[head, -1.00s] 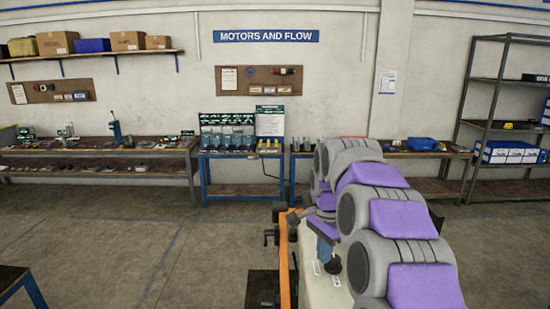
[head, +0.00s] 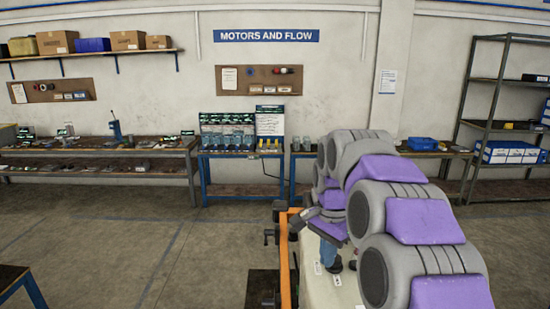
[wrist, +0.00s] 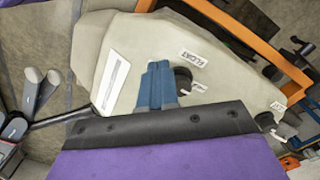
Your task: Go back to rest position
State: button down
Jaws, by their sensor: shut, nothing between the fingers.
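My gripper (wrist: 158,68) shows in the wrist view as two blue fingers pressed together, with nothing between them. I cannot tell from the picture how large the gap to the body is. In the head view my arm is folded at the right, its grey and purple links over the beige body (head: 335,290). The blue fingers (head: 328,255) hang just above it, partly hidden by my arm.
An orange frame (head: 285,265) runs along the body's left side, with dark parts beside it. A blue-legged bench (head: 240,170) and a long workbench (head: 100,150) stand at the wall. A metal shelf (head: 495,90) is at right. The floor at left is largely clear.

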jog(key=s+d+f+n+b, duration=0.1)
jog(key=s+f+n+b, duration=0.4)
jog(key=s+f, duration=0.9)
jog(key=s+d+f+n+g+b, duration=0.1)
jog(key=s+f+n+b, duration=0.4)
jog(key=s+f+b, duration=0.7)
jog(key=s+f, duration=0.3)
jog(key=s, duration=0.7)
jog(key=shift+s+f+g, duration=0.2)
jog(key=shift+s+g, duration=0.1)
jog(key=shift+s, duration=0.05)
